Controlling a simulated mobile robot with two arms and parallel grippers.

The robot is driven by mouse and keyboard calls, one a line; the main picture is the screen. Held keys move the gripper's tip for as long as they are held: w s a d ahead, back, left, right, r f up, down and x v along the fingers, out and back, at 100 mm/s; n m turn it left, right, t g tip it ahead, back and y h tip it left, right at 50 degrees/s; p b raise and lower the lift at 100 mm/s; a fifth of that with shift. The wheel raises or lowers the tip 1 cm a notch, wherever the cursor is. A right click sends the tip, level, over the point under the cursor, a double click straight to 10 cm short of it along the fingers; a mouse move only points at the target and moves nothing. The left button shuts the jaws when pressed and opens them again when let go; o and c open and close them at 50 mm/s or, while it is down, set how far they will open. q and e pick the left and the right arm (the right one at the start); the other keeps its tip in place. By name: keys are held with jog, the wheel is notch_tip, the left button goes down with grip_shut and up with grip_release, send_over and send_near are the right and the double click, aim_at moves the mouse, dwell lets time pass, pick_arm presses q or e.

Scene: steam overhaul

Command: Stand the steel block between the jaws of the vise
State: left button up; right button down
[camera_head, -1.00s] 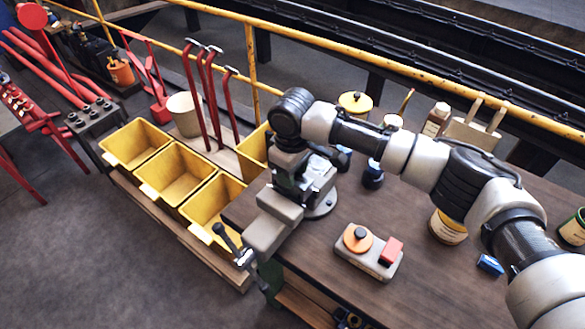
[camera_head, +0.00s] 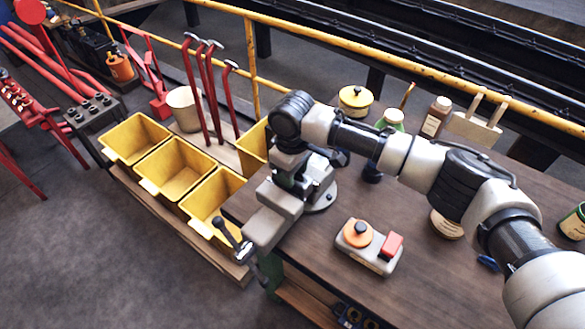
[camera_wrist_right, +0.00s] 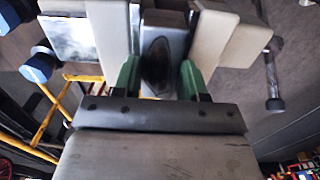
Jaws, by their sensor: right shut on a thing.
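The grey vise (camera_head: 265,227) is mounted at the left corner of the wooden workbench. My right gripper (camera_head: 288,182) points down over its jaws, and my wrist hides much of the jaw gap in the head view. In the right wrist view, the green fingers of my right gripper (camera_wrist_right: 160,78) are shut on the grey steel block (camera_wrist_right: 177,32). The block appears between the pale vise jaws (camera_wrist_right: 218,38); whether it touches them or the vise bed cannot be told. My left gripper is not in view.
A control box (camera_head: 367,262) with an orange knob and red button sits on the bench right of the vise. Yellow bins (camera_head: 175,170) stand left of the bench. Jars, a bottle (camera_head: 435,118) and a yellow tin (camera_head: 356,101) line the back. The bench front is clear.

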jog(key=shift+f, duration=0.35)
dwell(0.3)
jog(key=c, duration=0.5)
grip_release()
jog(key=shift+c, duration=0.2)
jog(key=shift+s+f, duration=0.1)
jog(key=shift+f, duration=0.05)
notch_tip(320, 180, up, 8)
jog(key=p, duration=0.8)
